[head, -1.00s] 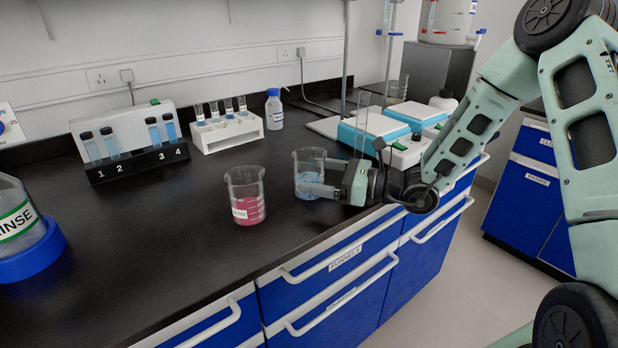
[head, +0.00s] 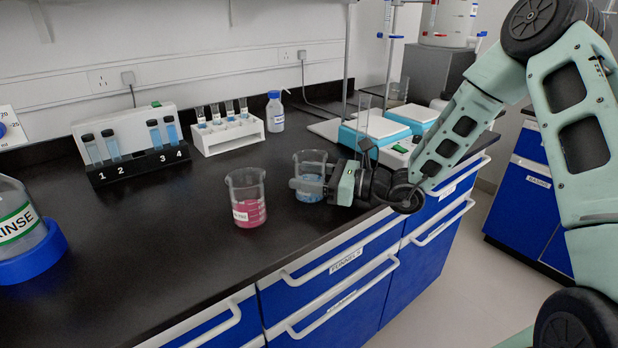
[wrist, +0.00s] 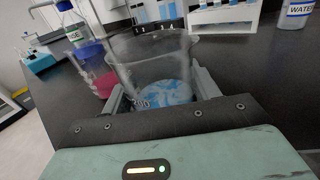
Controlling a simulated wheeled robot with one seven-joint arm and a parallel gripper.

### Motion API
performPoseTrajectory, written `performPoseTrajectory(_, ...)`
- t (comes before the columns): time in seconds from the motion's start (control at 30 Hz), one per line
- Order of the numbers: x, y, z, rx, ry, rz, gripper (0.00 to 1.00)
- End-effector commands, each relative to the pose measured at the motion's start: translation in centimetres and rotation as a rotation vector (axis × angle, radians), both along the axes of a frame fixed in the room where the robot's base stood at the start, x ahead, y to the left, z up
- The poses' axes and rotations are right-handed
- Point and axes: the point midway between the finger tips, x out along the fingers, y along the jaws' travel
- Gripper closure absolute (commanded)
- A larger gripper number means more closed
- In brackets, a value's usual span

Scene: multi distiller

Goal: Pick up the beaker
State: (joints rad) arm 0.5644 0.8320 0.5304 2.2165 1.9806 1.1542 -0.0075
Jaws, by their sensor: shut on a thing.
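A clear glass beaker with blue liquid (head: 311,169) stands upright near the front edge of the black bench. It also fills the middle of the wrist view (wrist: 155,70). My gripper (head: 310,184) reaches in from the right, its fingers on either side of this beaker and shut on it. The wrist view shows a finger along each side of the glass. A second beaker with pink liquid (head: 248,208) stands just to the left, apart from my gripper, and shows behind the held beaker in the wrist view (wrist: 97,70).
A numbered rack of vials (head: 138,168) and a white tube rack (head: 228,138) stand at the back. A white bottle with a blue cap (head: 275,112) is beside them. A rinse bottle (head: 18,225) sits at far left. Teal-sided devices (head: 375,130) stand behind my arm.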

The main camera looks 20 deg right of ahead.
Motion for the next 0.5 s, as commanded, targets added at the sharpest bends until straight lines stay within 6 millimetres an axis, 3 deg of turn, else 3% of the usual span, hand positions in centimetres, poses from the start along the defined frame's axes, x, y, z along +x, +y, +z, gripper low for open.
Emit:
performPoseTrajectory(0.27,0.0,0.0,1.2,0.001,-0.002,0.0,0.68)
performPoseTrajectory(0.5,0.0,0.0,3.4,-0.001,-0.004,0.0,0.68)
